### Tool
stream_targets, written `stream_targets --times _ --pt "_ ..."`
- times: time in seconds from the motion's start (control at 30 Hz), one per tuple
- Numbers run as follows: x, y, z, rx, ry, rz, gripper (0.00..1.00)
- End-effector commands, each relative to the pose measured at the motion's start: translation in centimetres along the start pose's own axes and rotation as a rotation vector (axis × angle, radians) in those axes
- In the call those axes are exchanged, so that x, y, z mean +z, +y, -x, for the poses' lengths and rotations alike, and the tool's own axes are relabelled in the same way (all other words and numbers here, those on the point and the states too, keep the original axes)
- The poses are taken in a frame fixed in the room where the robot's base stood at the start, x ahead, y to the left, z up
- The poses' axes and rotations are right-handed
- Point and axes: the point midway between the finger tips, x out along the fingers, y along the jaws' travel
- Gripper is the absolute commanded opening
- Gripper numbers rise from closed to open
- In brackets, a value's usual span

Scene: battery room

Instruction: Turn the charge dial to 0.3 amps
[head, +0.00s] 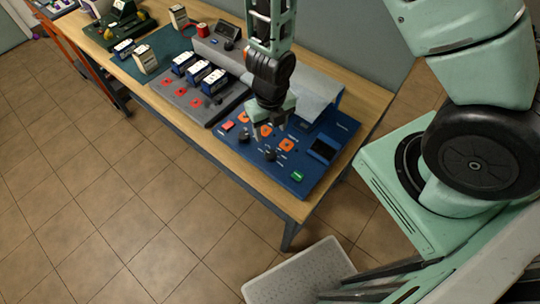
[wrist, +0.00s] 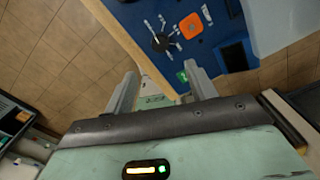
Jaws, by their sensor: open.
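The blue control panel (head: 318,174) lies on the right end of the bench. A black dial (head: 271,155) sits near its front edge, with white marks around it too small to read. This looks like the charge dial, and it also shows in the wrist view (wrist: 161,43), a little beyond the fingertips. My gripper (head: 269,122) is above the panel, behind the dial in the head view. In the wrist view my gripper (wrist: 162,70) has its two fingers wide apart with nothing between them. The dial's setting cannot be read.
Orange squares (head: 287,144), a green button (head: 297,176), a red switch (head: 228,126) and a dark display (head: 322,150) surround the dial. A raised grey housing (head: 308,88) stands behind the panel. Several blue-and-white batteries (head: 197,71) stand to the left.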

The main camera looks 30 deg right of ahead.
Motion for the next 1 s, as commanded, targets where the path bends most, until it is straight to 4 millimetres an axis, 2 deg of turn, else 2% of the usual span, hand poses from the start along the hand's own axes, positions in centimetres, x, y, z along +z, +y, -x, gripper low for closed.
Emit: stream_targets --times 0.03,0.6,0.8,1.0 --pt "0.0 0.0 -1.5 0.0 0.0 -0.001 0.56" --pt "0.0 0.0 -9.8 0.002 0.001 -0.004 0.56" --pt "-0.1 -0.1 -11.4 -0.001 0.002 -0.003 0.56" --pt "0.0 0.0 -11.8 -0.001 0.0 -0.002 0.56"
